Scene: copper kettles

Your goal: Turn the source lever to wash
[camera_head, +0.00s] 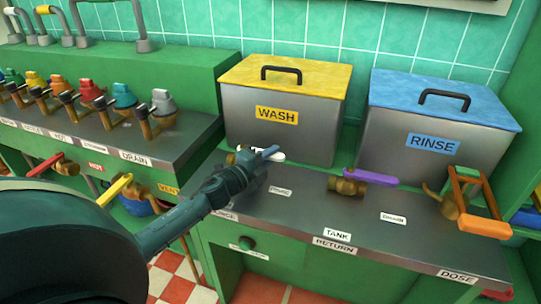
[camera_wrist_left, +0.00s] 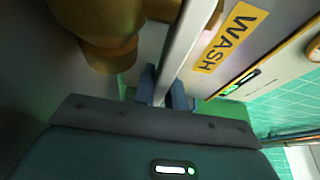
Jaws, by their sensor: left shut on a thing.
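My left gripper (camera_head: 262,157) is shut on a white lever handle (camera_head: 277,157) on the counter in front of the steel WASH tank (camera_head: 300,130). In the left wrist view the fingers (camera_wrist_left: 165,92) close around the pale lever bar (camera_wrist_left: 190,40), with its brass valve body (camera_wrist_left: 108,25) beside it. A label partly hidden by my arm, seemingly SOURCE (camera_head: 224,215), lies on the counter's front left. The yellow WASH sign (camera_wrist_left: 236,38) shows to the right of the lever in the wrist view. My right gripper is not in view.
The blue-lidded RINSE tank (camera_head: 420,145) stands to the right. A purple-handled valve (camera_head: 370,177) sits above the TANK label, and an orange-handled valve (camera_head: 485,222) is above DOSE. Several colored taps (camera_head: 92,90) line the left counter.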

